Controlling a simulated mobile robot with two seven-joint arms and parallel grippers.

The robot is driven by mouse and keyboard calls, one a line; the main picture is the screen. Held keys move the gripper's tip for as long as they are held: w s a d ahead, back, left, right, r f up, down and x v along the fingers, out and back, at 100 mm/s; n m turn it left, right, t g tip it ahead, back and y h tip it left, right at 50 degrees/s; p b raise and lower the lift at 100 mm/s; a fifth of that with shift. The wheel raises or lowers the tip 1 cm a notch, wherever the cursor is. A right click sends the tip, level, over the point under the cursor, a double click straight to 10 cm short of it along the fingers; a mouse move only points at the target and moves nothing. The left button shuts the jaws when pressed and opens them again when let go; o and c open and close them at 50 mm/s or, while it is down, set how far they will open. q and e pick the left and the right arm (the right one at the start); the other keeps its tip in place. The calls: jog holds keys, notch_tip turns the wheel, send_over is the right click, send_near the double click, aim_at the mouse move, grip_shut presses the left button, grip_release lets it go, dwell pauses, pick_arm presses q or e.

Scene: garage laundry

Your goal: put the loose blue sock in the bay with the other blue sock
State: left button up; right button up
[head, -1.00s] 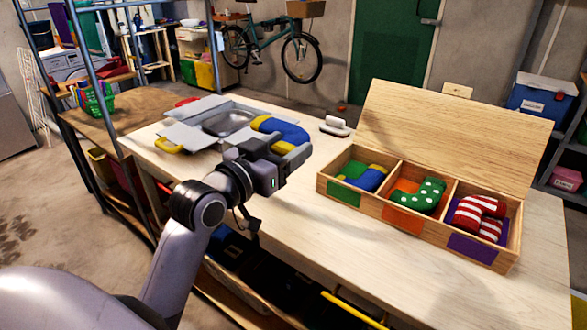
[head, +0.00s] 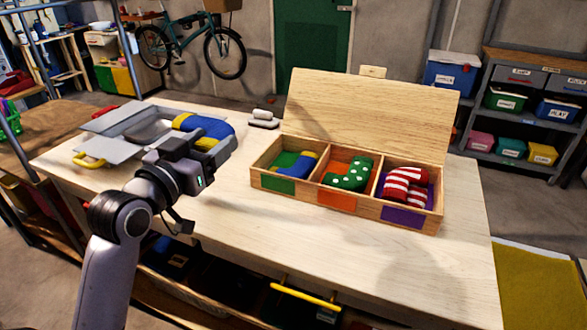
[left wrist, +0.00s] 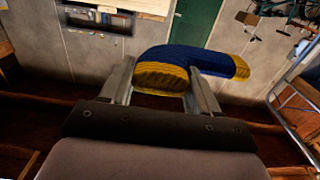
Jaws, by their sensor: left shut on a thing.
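My left gripper (head: 205,150) is shut on a loose blue sock (head: 210,126) with yellow ends, held above the worktable left of the box. The sock (left wrist: 195,58) lies between the two fingers in the left wrist view. The open wooden box (head: 340,215) has three bays. The left bay, with a green label, holds the other blue sock (head: 304,161), which has a yellow part. The middle bay, orange label, holds a green sock with white dots (head: 348,174). The right bay, purple label, holds a red and white striped sock (head: 406,184). My right gripper is not visible.
A grey tray-like thing with a yellow handle (head: 90,160) lies at the table's left, behind my gripper. A small white and grey object (head: 263,119) sits behind the box's left end. The raised lid (head: 370,110) stands at the box's back. The table front (head: 300,250) is clear.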

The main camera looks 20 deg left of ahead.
pick_arm(q)
jog(key=s+d+f, duration=0.3)
jog(key=d+f, duration=0.1)
jog(key=f, duration=0.2)
jog(key=s+d+f+y+p, duration=0.1)
jog(key=s+d+f, duration=0.3)
jog(key=f, duration=0.2)
jog(key=shift+s+d+f+n, duration=0.2)
jog(key=shift+s+n, duration=0.05)
jog(key=shift+n, duration=0.15)
jog(key=shift+a, duration=0.1)
dwell(0.8)
